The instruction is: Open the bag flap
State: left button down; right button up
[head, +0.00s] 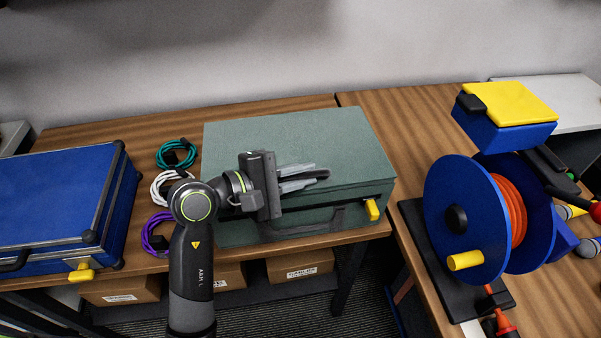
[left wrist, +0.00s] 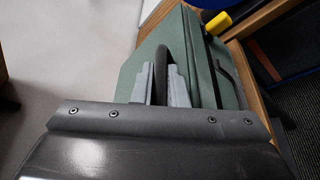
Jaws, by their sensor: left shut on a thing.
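The green bag (head: 295,133) lies on the wooden table in the head view, its flap down over the top. A yellow latch (head: 372,209) sits at its front right corner, and a dark handle loop hangs on its front. My left gripper (head: 322,174) is above the flap and shut on a dark strap-like handle (head: 310,176). In the left wrist view the handle (left wrist: 161,75) runs between the two grey fingers, with the green bag (left wrist: 200,60) beneath. The fingers partly hide where the handle meets the flap. My right gripper is not in view.
A blue case (head: 55,200) stands at the left. Coiled green (head: 176,154), white (head: 168,188) and purple (head: 155,232) cables lie between it and the bag. A blue cable reel (head: 470,215) with orange cable stands on the right table. Cardboard boxes (head: 300,265) sit below.

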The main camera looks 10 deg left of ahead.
pick_arm(q)
jog(key=shift+w+r+p, duration=0.1)
jog(key=shift+r+p, duration=0.55)
jog(key=shift+r, duration=0.05)
jog(key=w+a+r+n+g+p, duration=0.2)
jog(key=w+r+n+p, duration=0.2)
jog(key=r, duration=0.7)
jog(key=shift+w+a+g+p, duration=0.15)
jog(key=shift+w+g+p, duration=0.15)
jog(key=shift+w+p, duration=1.25)
jog(key=shift+s, duration=0.15)
jog(key=c, duration=1.7)
grip_release()
